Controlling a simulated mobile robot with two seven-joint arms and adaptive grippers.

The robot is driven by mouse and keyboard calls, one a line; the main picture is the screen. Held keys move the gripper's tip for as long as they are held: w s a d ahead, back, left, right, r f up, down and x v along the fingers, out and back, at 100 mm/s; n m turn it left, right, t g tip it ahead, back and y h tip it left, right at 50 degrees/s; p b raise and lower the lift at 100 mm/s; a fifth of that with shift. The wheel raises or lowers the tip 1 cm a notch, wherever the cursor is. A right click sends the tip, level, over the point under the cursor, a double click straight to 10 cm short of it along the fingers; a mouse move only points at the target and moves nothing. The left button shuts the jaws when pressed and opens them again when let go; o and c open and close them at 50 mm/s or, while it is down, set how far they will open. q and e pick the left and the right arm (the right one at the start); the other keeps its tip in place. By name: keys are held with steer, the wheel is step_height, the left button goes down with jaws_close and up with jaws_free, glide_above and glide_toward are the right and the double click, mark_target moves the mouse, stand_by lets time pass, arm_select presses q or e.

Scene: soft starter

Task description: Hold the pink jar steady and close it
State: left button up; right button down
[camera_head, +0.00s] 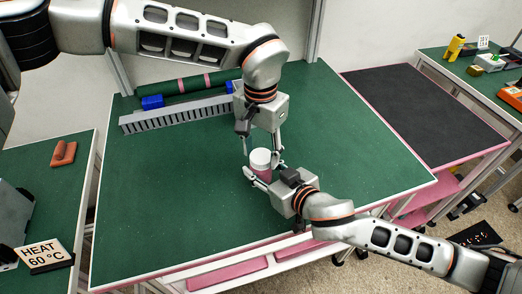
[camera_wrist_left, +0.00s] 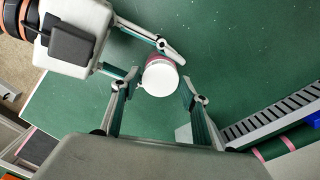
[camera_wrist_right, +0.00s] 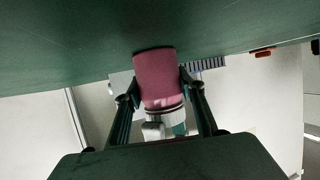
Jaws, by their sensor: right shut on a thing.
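The pink jar (camera_head: 260,173) stands upright on the green table with a white lid (camera_head: 260,157) on its top. In the right wrist view, the pink body (camera_wrist_right: 156,78) is between my right fingers, with the white lid (camera_wrist_right: 163,115) at its end. My right gripper (camera_head: 262,170) is shut on the jar's body from the side. My left gripper (camera_head: 262,151) points down over the jar. In the left wrist view its fingers are open on both sides of the white lid (camera_wrist_left: 160,78), with gaps to it. I cannot tell how tightly the lid sits.
A grey slotted rail (camera_head: 180,115) and a dark green roller (camera_head: 190,84) lie at the table's back, with a blue block (camera_head: 152,102). A dark mat (camera_head: 425,110) is on the right. A heat sign (camera_head: 43,255) stands at left. The table around the jar is clear.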

arm_select(q)
steer(key=shift+o, duration=0.6)
steer(key=shift+r, duration=0.1)
step_height(320, 180, up, 12)
arm_select(e)
steer(key=c, duration=1.2)
jaws_free()
steer(key=shift+s+d, duration=0.1)
steer(key=v, duration=1.1)
steer(key=shift+s+d+r, duration=0.15)
steer(key=shift+s+d, duration=0.1)
